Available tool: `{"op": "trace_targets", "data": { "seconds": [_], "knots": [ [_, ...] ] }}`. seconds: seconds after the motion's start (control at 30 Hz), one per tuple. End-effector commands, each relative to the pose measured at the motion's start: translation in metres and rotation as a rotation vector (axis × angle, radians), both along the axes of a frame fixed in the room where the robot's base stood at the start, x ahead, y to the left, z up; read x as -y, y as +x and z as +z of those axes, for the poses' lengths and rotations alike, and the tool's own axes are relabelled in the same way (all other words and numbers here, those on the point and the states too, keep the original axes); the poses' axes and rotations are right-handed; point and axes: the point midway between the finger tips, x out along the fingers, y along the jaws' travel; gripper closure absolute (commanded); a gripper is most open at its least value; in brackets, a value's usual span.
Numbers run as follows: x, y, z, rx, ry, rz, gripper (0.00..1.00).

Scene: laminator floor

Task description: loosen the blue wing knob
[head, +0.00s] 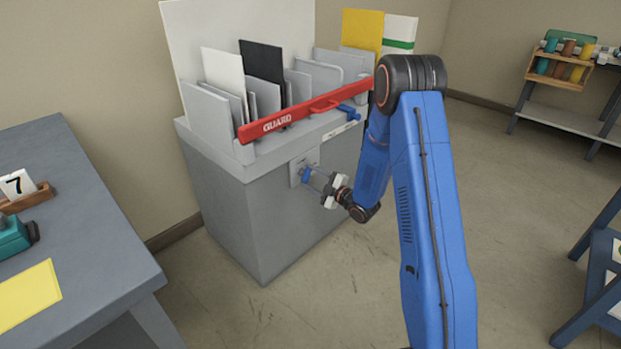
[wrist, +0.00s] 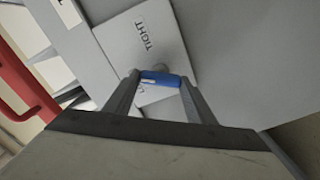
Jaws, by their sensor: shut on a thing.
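The blue wing knob (head: 306,175) sits on a pale plate (head: 296,166) on the front of the grey cabinet. In the wrist view the knob (wrist: 160,79) lies between the two fingers of my gripper (wrist: 158,84), which is shut on it. The plate (wrist: 140,40) reads "TIGHT" above the knob; other lettering below is mostly hidden by a finger. My gripper (head: 313,180) reaches the knob from the right in the head view.
A table (head: 95,215) is at left and a shelf (head: 570,120) at far right. Floor in front is clear.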

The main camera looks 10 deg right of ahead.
Motion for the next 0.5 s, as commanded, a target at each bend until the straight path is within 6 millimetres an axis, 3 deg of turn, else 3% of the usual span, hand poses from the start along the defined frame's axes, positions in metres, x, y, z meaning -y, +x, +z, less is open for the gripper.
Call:
{"op": "trace_targets", "data": {
  "seconds": [0.5],
  "knots": [
    [-0.0008, -0.0016, -0.0028, 0.224, -0.350, 0.001, 0.72]
  ]
}}
